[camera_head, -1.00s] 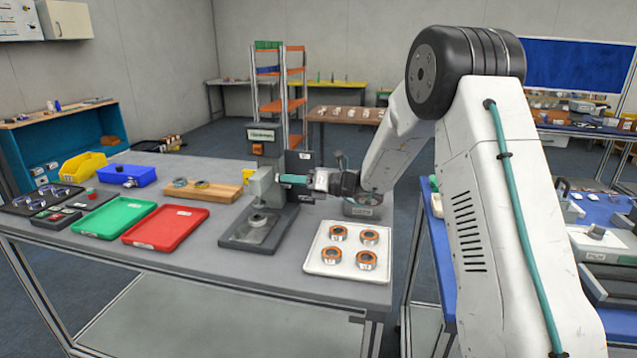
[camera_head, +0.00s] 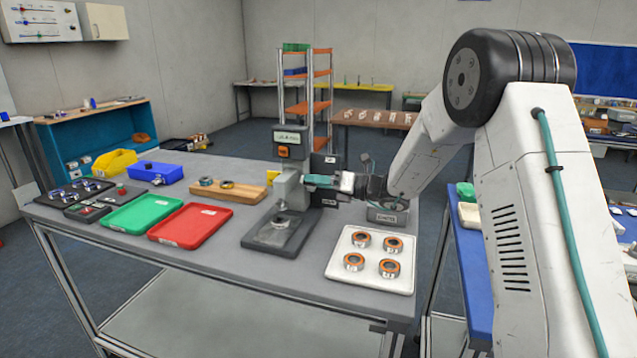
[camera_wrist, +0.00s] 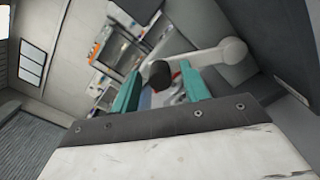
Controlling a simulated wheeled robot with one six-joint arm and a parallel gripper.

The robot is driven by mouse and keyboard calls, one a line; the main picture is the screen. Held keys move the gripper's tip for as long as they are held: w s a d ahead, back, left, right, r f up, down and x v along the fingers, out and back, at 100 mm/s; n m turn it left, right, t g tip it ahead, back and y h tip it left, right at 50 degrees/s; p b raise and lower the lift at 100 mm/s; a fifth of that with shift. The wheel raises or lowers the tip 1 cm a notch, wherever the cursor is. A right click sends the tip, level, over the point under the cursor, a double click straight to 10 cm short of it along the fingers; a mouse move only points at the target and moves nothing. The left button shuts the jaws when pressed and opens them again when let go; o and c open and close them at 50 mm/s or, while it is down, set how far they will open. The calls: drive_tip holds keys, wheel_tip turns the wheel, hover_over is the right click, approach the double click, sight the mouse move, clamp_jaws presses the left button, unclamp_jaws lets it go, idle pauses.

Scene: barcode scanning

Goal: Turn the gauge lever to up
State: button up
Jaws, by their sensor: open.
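The gauge (camera_head: 285,192) is a grey stand on a dark base plate, near the middle of the table in the head view. Its lever (camera_wrist: 205,56) shows in the wrist view as a pale rod running from a round pivot at right to a dark knob (camera_wrist: 160,74). My gripper (camera_wrist: 160,71) is open, with its teal fingers on either side of the knob. I cannot tell whether they touch it. In the head view my gripper (camera_head: 313,181) is beside the gauge's right side. There the lever is not distinguishable, so its angle is unclear.
A white tray (camera_head: 340,271) with several orange rings lies right of the gauge. Red (camera_head: 190,226) and green (camera_head: 142,213) trays and a wooden board (camera_head: 243,192) lie to the left.

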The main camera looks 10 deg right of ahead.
drive_tip(key=v, duration=0.7)
drive_tip(key=shift+s+d, duration=0.25)
drive_tip(key=shift+d, duration=0.05)
drive_tip(key=s+a+f+n+g+h, duration=0.1)
drive_tip(key=s+a+n+g+h, duration=0.1)
drive_tip(key=s+n+g, duration=0.5)
drive_tip(key=s+a+f+n+g+h, duration=0.2)
drive_tip(key=s+a+n+g, duration=0.1)
drive_tip(key=s+n, duration=0.8)
drive_tip(key=s+d+r+n+h, duration=0.2)
drive_tip(key=s+n+h, duration=0.1)
drive_tip(key=s, duration=0.6)
drive_tip(key=s+d+r+n+t+h, duration=0.1)
drive_tip(key=s+n+h, duration=0.3)
drive_tip(key=s, duration=0.5)
drive_tip(key=s+d+r+n+t+h, duration=0.1)
drive_tip(key=s+d+r+n+h, duration=0.2)
drive_tip(key=s+n, duration=0.3)
drive_tip(key=shift+s+r+h, duration=0.6)
drive_tip(key=shift+s+h, duration=0.1)
drive_tip(key=shift+s, duration=0.9)
